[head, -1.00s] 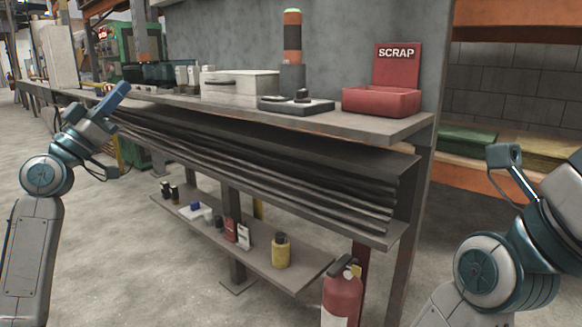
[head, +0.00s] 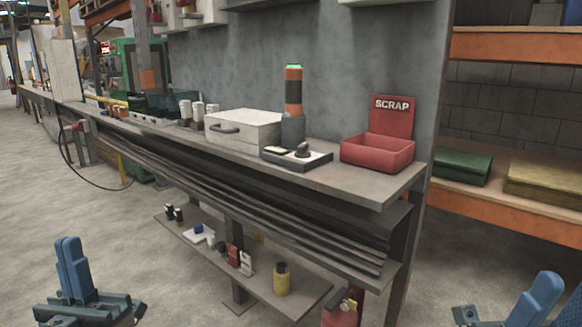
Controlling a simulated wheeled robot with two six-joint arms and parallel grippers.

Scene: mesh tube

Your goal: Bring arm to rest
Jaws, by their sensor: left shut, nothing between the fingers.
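My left gripper (head: 69,243) is at the lower left of the head view. Its two blue fingers point up and stand close together, shut, with nothing between them. It is over the concrete floor, apart from the workbench (head: 370,188). My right gripper (head: 553,283) is at the lower right corner, with blue finger parts partly cut off by the picture edge. I cannot tell whether it is open or shut. Most of both arms is out of view.
The workbench carries a red scrap bin (head: 377,151), a white case (head: 243,134), a signal light (head: 293,92) and a small scale-like device (head: 296,157). A lower shelf (head: 300,290) holds bottles. Floor at left is clear.

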